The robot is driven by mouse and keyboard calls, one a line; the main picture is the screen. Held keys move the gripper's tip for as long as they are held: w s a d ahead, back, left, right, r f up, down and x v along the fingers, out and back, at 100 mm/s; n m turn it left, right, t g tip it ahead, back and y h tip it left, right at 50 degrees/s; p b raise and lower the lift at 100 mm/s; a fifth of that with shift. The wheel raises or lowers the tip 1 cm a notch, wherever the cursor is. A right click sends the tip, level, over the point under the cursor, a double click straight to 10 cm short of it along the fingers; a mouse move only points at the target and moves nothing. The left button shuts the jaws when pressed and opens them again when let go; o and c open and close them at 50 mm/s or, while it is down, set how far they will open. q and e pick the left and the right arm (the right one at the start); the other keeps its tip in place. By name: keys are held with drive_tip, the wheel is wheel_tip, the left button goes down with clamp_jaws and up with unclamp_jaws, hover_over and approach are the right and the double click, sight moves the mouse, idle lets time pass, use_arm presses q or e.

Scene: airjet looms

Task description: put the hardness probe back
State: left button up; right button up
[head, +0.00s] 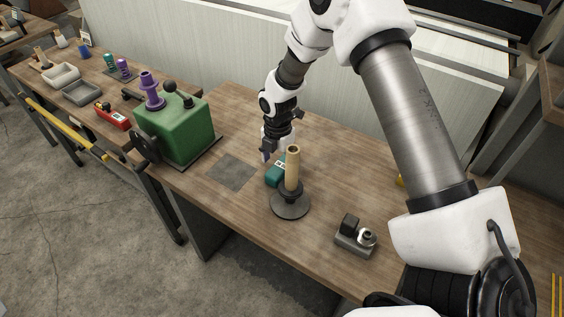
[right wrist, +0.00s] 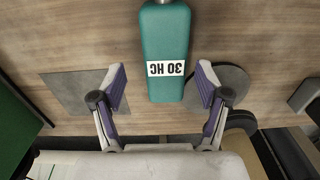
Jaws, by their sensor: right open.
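The teal block with a white "30 HC" label, which I take for the hardness probe (head: 274,176), lies on the wooden table behind a tan tube on a stand, partly hidden by it. In the right wrist view the probe (right wrist: 165,45) runs down the middle of the picture. My right gripper (right wrist: 161,85) is open, with one purple-padded finger on each side of the probe and gaps between. In the head view the right gripper (head: 268,152) is just above and behind the probe. A flat grey square pad (head: 234,171) lies left of the probe, empty. My left gripper is out of view.
The tan tube (head: 293,165) stands upright on a dark round base (head: 290,206), close to the probe. A green machine (head: 175,130) is at left. A small grey device (head: 355,237) sits front right. The table right of the probe is clear.

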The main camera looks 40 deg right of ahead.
sight(283, 164)
drive_tip(key=f, duration=0.1)
drive_tip(key=d, duration=0.1)
drive_tip(key=f, duration=0.1)
drive_tip(key=shift+s+d+f, duration=0.15)
drive_tip(key=shift+s+f, duration=0.1)
drive_tip(key=shift+f, duration=0.1)
drive_tip(key=shift+a+r, duration=0.1)
drive_tip(key=shift+a, duration=0.2)
drive_tip(key=c, duration=0.3)
drive_tip(key=shift+w+a, duration=0.1)
drive_tip(key=c, duration=0.7)
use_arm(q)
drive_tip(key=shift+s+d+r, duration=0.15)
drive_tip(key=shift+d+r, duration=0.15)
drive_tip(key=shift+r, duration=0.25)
use_arm(e)
clamp_jaws()
